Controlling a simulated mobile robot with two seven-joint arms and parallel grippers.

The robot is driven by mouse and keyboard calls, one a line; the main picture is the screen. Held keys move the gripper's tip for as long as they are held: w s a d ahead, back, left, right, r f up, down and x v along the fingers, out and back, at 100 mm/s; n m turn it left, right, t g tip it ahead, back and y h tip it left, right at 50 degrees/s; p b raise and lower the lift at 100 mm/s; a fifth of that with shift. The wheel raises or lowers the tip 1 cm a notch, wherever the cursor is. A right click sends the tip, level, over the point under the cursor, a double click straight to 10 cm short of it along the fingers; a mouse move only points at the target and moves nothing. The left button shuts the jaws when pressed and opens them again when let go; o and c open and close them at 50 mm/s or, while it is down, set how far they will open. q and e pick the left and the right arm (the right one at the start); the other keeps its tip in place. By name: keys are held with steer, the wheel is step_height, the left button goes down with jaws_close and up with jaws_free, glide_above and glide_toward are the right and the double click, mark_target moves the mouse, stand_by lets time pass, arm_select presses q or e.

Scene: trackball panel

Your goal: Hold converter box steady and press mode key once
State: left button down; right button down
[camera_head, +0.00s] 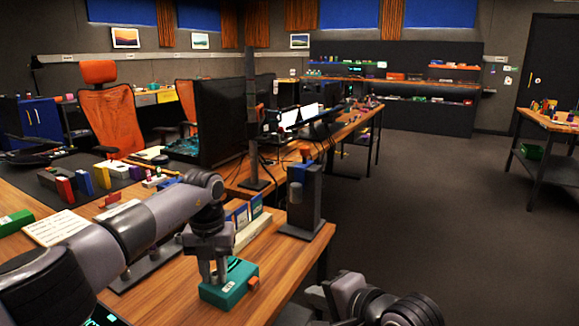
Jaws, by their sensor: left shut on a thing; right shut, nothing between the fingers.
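The converter box (221,294), a small teal block with a pale label on its front, sits on the wooden table near its front right edge. An orange key (253,281) sticks out on its right side; I take it as the mode key. My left gripper (213,277) points down from above and is shut on the box's left rear part, hiding some of its top. My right gripper (318,293) is at the bottom of the view, right of the box and apart from the key. Its fingers are shut and empty, pointing left.
A dark upright stand (304,203) is behind the box near the table edge. Blue and white upright packs (243,214) stand behind my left gripper. A green block (14,222) and a paper sheet (55,228) lie at left. Open floor is to the right.

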stand_by(0.3)
arm_select(q)
steer(key=c, duration=0.8)
jaws_free()
steer(key=shift+c, duration=0.2)
steer(key=shift+r, duration=0.1)
step_height(320, 180, up, 12)
steer(key=o, duration=0.3)
